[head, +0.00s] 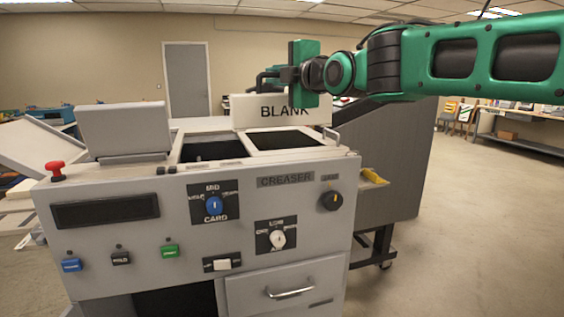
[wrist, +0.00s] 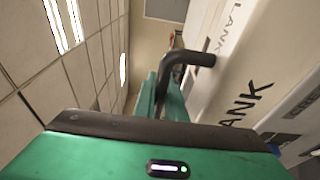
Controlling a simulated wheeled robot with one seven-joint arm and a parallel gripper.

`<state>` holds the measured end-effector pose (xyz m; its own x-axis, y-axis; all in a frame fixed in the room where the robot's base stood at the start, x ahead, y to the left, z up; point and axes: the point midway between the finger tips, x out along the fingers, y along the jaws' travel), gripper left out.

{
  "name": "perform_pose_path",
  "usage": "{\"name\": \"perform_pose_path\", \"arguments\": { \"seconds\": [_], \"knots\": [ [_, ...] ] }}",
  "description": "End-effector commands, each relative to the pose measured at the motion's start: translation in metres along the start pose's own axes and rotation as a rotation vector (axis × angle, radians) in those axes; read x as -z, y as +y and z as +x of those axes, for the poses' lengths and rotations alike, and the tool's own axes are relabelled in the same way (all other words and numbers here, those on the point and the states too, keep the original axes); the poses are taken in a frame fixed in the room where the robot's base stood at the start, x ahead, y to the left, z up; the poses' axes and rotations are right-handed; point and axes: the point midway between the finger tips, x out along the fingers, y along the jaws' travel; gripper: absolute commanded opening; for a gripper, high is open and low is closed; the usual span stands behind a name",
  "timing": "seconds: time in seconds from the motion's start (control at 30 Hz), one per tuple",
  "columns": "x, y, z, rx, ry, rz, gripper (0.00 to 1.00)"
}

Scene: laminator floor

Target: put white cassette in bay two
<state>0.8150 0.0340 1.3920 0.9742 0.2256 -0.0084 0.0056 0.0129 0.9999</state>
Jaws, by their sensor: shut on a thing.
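The white cassette (head: 247,112), a pale box lettered BLANK, shows in the head view above the back of the machine's top. My gripper (head: 268,80) is at its upper edge, partly hidden behind my green hand, and is shut on it. In the wrist view the cassette (wrist: 225,85) fills the right side with BLANK lettering, and a dark bent bar (wrist: 185,62) reaches its surface. Two dark openings are in the machine top, a left one (head: 212,149) and a right one (head: 284,140). No bay number is readable. The cassette's lower edge and its clearance are unclear.
The grey machine (head: 190,270) carries a CREASER label, knobs and a red button (head: 57,171). A raised grey cover (head: 123,128) stands left of the openings. A dark grey cabinet (head: 395,165) is behind right. The floor at right is clear.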

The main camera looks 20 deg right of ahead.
Motion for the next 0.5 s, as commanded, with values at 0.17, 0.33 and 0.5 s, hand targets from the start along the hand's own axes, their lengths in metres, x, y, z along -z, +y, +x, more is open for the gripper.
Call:
{"name": "perform_pose_path", "arguments": {
  "seconds": [0.17,0.33,0.5],
  "knots": [
    [0.002,-0.001,0.004,-0.002,0.005,0.000,0.00],
    [-0.012,-0.017,0.023,0.002,0.004,0.001,0.00],
    [-0.032,-0.037,0.049,0.002,0.003,0.000,0.00]
  ]
}}
